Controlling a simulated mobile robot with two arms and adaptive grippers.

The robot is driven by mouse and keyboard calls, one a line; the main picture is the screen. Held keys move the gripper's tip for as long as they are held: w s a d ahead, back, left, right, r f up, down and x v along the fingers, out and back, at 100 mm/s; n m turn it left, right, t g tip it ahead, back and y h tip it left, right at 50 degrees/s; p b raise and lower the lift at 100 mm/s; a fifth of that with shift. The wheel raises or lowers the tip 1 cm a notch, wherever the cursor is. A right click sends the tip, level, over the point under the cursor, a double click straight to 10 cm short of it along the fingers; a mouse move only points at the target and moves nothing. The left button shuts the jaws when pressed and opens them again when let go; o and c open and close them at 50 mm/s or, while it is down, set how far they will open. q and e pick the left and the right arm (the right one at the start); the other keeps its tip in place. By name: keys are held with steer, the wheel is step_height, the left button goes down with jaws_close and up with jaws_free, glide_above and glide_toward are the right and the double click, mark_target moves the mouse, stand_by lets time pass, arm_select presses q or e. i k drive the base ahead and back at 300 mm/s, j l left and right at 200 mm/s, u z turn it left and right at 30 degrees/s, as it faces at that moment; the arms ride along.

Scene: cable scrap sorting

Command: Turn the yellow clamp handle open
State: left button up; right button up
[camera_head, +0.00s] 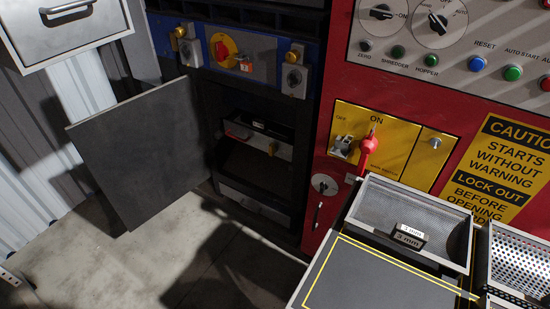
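A dark machine front with a blue panel (205,40) stands at upper centre. Two grey clamp-like fittings with yellow parts sit on it: the left yellow part (180,32) and the right yellow part (292,56). Between them is a red rotary knob on a yellow disc (222,48). A small yellow piece (272,148) also shows inside the open compartment (262,180) below. I cannot tell which yellow part is the clamp handle, or how far any is turned. Neither of my grippers is in view.
A dark door (145,145) stands swung open to the left of the compartment. A red control cabinet (335,75) is at the right. Mesh trays (415,215) and a yellow-lined dark surface (365,280) fill the lower right. The concrete floor (120,260) at lower left is clear.

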mark_target(273, 149)
steer(key=i+j+z, duration=0.2)
steer(key=j+z, duration=0.15)
steer(key=j, duration=0.15)
steer(key=j+z, duration=0.25)
steer(key=z, duration=0.25)
steer(key=i+j+z, duration=0.1)
steer(key=j+z, duration=0.15)
steer(key=z, duration=0.2)
steer(key=j+z, duration=0.25)
steer(key=z, duration=0.25)
steer(key=j, duration=0.5)
steer(key=i+j+u, duration=0.1)
steer(key=j, duration=0.4)
